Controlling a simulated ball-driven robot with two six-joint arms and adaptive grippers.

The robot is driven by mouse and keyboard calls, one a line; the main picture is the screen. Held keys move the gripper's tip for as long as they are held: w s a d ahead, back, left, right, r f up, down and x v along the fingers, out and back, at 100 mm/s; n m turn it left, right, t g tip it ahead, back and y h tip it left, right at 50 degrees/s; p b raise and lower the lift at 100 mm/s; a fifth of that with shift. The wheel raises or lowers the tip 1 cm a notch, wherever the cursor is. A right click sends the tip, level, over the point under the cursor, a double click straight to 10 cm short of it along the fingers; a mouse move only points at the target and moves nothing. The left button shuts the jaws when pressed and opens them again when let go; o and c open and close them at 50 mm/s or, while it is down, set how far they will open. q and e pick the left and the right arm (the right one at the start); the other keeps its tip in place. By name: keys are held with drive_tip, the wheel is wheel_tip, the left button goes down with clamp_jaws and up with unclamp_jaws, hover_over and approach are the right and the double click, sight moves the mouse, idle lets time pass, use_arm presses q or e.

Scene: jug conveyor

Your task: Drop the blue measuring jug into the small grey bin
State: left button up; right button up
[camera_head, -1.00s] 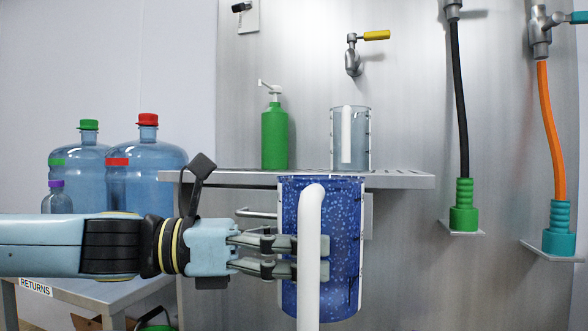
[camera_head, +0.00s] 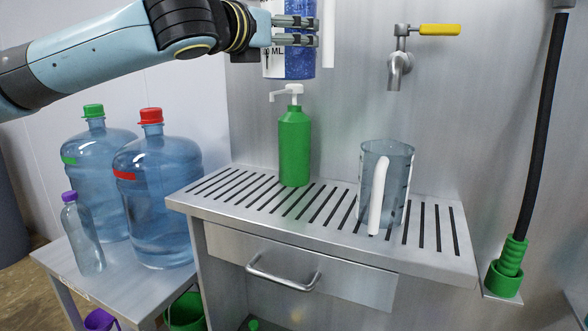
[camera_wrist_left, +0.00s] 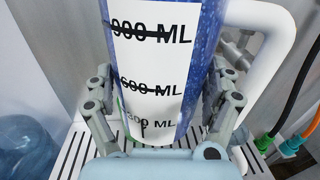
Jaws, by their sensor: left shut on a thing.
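The blue measuring jug (camera_head: 301,66) is speckled, with a white scale panel and a white handle. It is at the top of the head view, cut off by the upper edge. My left gripper (camera_head: 305,30) is shut on the jug and holds it up above the slatted shelf. In the left wrist view the jug (camera_wrist_left: 203,50) fills the middle, its scale panel facing the camera, with the gripper's fingers on both sides. I cannot make out the small grey bin in any view. My right gripper is not in view.
A green pump bottle (camera_head: 294,145) and a clear grey jug (camera_head: 397,180) stand on the slatted shelf (camera_head: 440,265). Large blue water bottles (camera_head: 153,200) stand on a side table (camera_head: 130,287) at left. A yellow-handled tap (camera_head: 400,65) and a black hose (camera_head: 545,120) are on the wall.

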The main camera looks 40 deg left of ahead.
use_arm(q)
drive_tip(key=shift+a+r, duration=0.1)
drive_tip(key=shift+a, duration=0.1)
drive_tip(key=shift+f+b, duration=3.1)
drive_tip(key=shift+f, duration=10.75)
drive_tip(key=shift+f+y, duration=0.15)
drive_tip(key=shift+y, duration=0.15)
drive_tip(key=o, duration=1.1)
